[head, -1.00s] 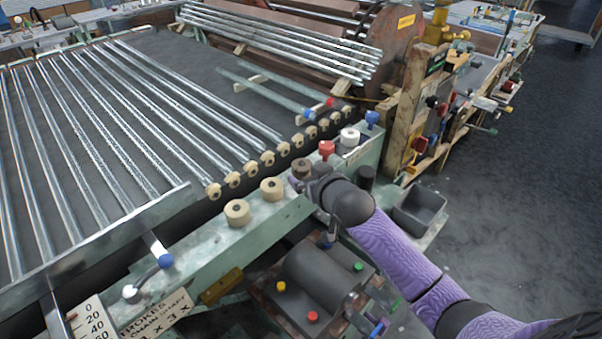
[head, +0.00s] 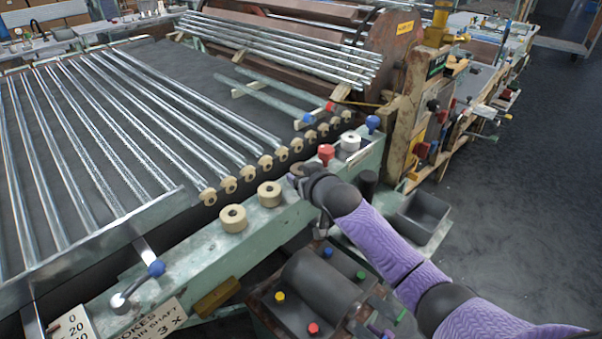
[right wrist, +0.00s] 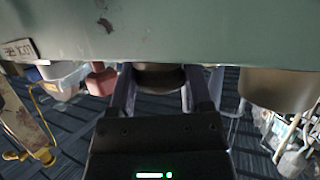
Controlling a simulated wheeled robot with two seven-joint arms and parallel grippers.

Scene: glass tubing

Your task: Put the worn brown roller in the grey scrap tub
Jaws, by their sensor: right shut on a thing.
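The worn brown roller (right wrist: 160,76) is dark and short, and shows between the two fingers of my right gripper (right wrist: 163,92) in the right wrist view. The gripper is shut on it. In the head view my right gripper (head: 298,181) is at the pale green rail and hides nearly all of the roller. I cannot tell whether the roller still touches the rail. The grey scrap tub (head: 424,207) is an open, empty-looking box to the right of the gripper, beyond my right forearm. My left gripper is not in view.
Two cream rollers (head: 233,218) (head: 270,194) stand on the green rail (head: 190,256) left of the gripper. A red knob (head: 326,152) and a white roller (head: 350,141) are just beyond it. A dark upright cylinder (head: 368,182) stands between rail and tub.

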